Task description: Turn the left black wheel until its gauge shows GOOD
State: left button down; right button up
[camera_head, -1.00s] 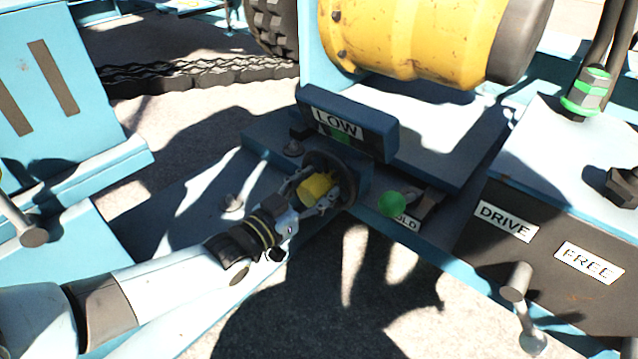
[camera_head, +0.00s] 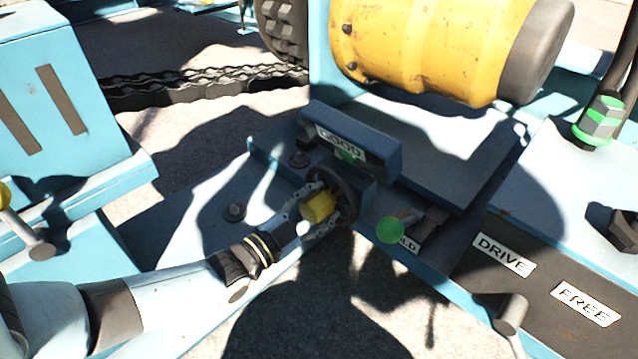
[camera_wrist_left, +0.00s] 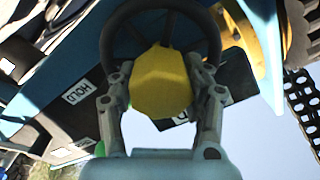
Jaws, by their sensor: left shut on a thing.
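The black wheel (camera_head: 349,201) with a yellow hub (camera_head: 318,207) is mounted on the front of a blue block. My left gripper (camera_head: 318,210) is shut on the yellow hub, with a finger on each side of it. In the left wrist view the yellow hub (camera_wrist_left: 160,82) sits between the fingers, and the black wheel rim (camera_wrist_left: 160,8) arches behind it. The gauge (camera_head: 341,146) above the wheel reads GOOD on a white label. My right gripper is not in view.
A green knob (camera_head: 390,230) by a HOLD label stands just right of the wheel. Labels DRIVE (camera_head: 504,255) and FREE (camera_head: 586,303) are on a dark panel at the right. A large yellow drum (camera_head: 420,45) is behind the gauge.

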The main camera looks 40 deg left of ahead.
pick_arm(q)
jog(key=shift+m, duration=0.5)
jog(key=c, duration=0.5)
grip_release()
jog(key=s, duration=0.8)
jog(key=s+a, duration=0.1)
jog(key=s, duration=0.3)
dwell(0.8)
